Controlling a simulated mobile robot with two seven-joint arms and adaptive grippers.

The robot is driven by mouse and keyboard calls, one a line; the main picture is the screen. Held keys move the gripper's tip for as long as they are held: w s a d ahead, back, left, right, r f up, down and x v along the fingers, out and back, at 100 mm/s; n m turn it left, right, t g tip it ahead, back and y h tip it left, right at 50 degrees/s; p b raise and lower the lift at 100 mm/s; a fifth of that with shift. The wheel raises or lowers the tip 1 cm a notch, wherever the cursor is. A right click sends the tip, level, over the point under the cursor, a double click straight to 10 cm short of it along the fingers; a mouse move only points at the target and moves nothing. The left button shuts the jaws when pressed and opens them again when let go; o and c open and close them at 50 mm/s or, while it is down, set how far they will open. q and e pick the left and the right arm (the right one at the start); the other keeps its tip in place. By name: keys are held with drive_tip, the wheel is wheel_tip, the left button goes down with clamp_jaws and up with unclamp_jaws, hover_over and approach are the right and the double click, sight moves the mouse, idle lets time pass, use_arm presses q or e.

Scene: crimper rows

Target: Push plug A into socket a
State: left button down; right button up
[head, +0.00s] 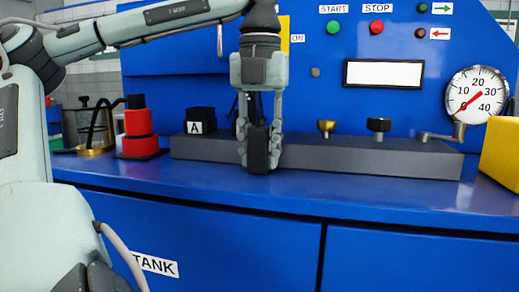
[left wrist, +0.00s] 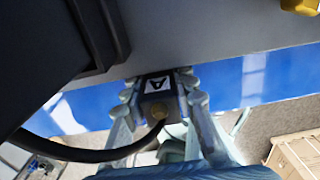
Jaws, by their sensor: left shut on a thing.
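Plug A (left wrist: 157,84) is a dark block with a white label A and a brass-coloured round end, with a black cable (left wrist: 60,150) leading off it. My left gripper (left wrist: 158,98) is shut on it. In the head view, the left gripper (head: 259,150) points down with the dark plug (head: 258,150) upright between its fingers, in front of the grey bar. A black block with a white A label (head: 200,120), seemingly socket a, stands at the bar's left end, left of the gripper. Its opening cannot be made out. My right gripper is not in view.
The long grey bar (head: 370,158) rests on the blue bench (head: 300,198). It carries a brass knob (head: 326,127), a black knob (head: 378,125) and a metal lever (head: 430,136). A red stack (head: 139,130) stands left and a yellow block (head: 502,150) right.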

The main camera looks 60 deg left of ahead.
sight(260, 126)
use_arm(q)
drive_tip(key=shift+r, duration=0.15)
wheel_tip(260, 126, up, 4)
drive_tip(key=shift+r, duration=0.1)
drive_tip(key=s, duration=0.1)
drive_tip(key=s+r, duration=0.1)
drive_tip(key=s, duration=0.1)
drive_tip(key=shift+s+a+r, duration=0.2)
drive_tip(key=shift+a+r, duration=0.1)
drive_tip(key=shift+r, duration=0.05)
drive_tip(key=s+a+r, duration=0.1)
drive_tip(key=s+r, duration=0.4)
drive_tip(key=s, duration=0.3)
drive_tip(key=shift+a, duration=0.25)
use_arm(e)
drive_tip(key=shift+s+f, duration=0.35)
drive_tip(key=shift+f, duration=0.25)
use_arm(q)
drive_tip(key=shift+s+f, duration=0.1)
